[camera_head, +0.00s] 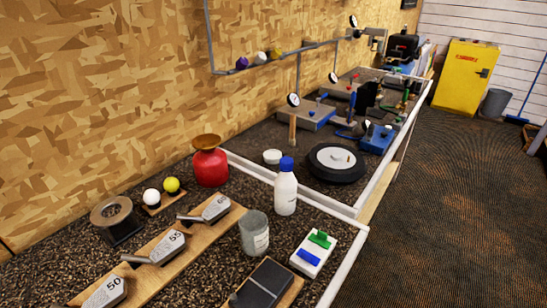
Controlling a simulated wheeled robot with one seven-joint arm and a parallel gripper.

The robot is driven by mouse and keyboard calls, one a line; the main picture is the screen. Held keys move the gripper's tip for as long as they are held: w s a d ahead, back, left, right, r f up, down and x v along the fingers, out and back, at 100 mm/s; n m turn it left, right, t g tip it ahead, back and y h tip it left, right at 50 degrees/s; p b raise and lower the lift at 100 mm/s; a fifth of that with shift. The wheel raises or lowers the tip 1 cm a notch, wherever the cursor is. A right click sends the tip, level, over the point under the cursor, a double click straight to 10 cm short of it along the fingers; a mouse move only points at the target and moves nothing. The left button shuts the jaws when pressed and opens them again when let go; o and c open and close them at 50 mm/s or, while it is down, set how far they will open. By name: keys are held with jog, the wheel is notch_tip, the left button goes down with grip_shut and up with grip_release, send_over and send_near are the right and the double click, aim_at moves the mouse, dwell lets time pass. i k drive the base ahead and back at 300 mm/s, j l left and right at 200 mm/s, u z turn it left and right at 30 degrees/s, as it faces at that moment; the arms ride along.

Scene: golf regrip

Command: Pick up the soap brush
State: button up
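I cannot make out for certain which thing is the soap brush. A small green piece (320,239) and a small blue piece (309,257) lie on a white tray (328,258) at the front right of the near workbench; their details are too small to tell whether either is a brush. A white bottle with a blue cap (286,190) stands upright behind the tray. A grey cup (254,234) stands to the tray's left. My gripper does not show in this view.
Golf club heads lie on a wooden board (190,241). A dark block (263,284) is at the front edge. A red canister (210,163) and a black round turntable (337,163) stand behind. White rails (301,192) edge the bench. The floor at right (440,210) is clear.

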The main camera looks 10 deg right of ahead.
aim_at(292, 139)
jog(key=i+l+u, duration=0.1)
jog(key=i+l, duration=0.55)
jog(key=l, duration=0.25)
jog(key=u, duration=0.05)
